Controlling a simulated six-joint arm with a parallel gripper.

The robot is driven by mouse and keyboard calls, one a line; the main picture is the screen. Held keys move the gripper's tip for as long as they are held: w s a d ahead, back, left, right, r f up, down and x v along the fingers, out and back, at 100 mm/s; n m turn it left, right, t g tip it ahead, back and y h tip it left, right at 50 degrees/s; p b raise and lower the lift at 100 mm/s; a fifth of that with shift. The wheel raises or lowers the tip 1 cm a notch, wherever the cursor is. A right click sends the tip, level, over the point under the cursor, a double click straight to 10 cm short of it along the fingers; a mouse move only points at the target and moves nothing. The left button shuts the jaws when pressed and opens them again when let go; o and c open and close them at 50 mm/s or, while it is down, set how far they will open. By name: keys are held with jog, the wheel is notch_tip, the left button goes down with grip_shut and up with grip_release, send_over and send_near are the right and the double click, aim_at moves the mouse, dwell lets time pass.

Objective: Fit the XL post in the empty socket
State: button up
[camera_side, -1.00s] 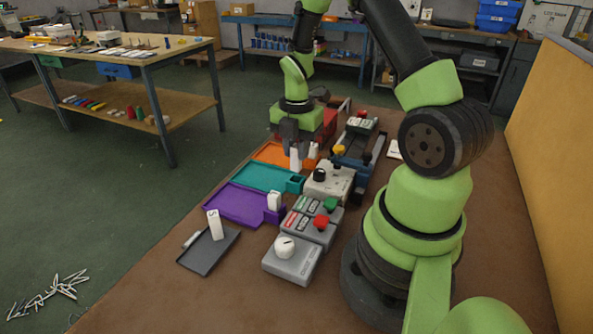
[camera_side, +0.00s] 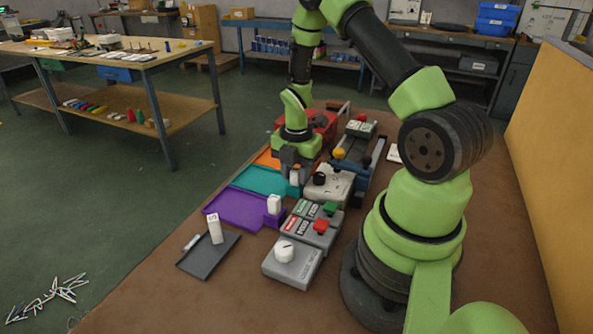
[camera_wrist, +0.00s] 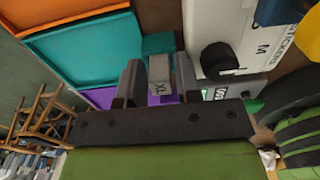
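The white XL post (camera_wrist: 160,76) is between my fingers in the wrist view, its XL label facing the camera. My gripper (camera_wrist: 159,80) is shut on it. In the side view my gripper (camera_side: 290,164) is low at the right end of the teal tray (camera_side: 258,180), and the white post (camera_side: 295,176) shows below it. The teal socket block (camera_side: 293,190) is close under the post. It also shows in the wrist view (camera_wrist: 158,43), just beyond the post. I cannot tell whether the post touches the socket or has entered it.
The purple tray (camera_side: 233,209) has a white post (camera_side: 274,204) in its socket. A beige box with a black knob (camera_side: 319,179) stands close right of my gripper. The orange tray (camera_side: 267,159) is behind.

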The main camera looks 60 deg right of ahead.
aim_at(296, 169)
notch_tip(296, 169, up, 12)
jog(key=s+a+r+m+t, duration=0.2)
jog(key=a+r+m+t, duration=0.2)
jog(key=a+r+m, duration=0.65)
jog(key=s+a+r+m+t+y, duration=0.2)
jog(key=s+a+r+m, duration=0.3)
jog(key=m, duration=0.6)
jog(key=s+a+t, duration=0.1)
jog(key=s+a, duration=0.1)
jog(key=s, duration=0.1)
jog(key=shift+s+a+r, duration=0.2)
jog(key=shift+a, duration=0.15)
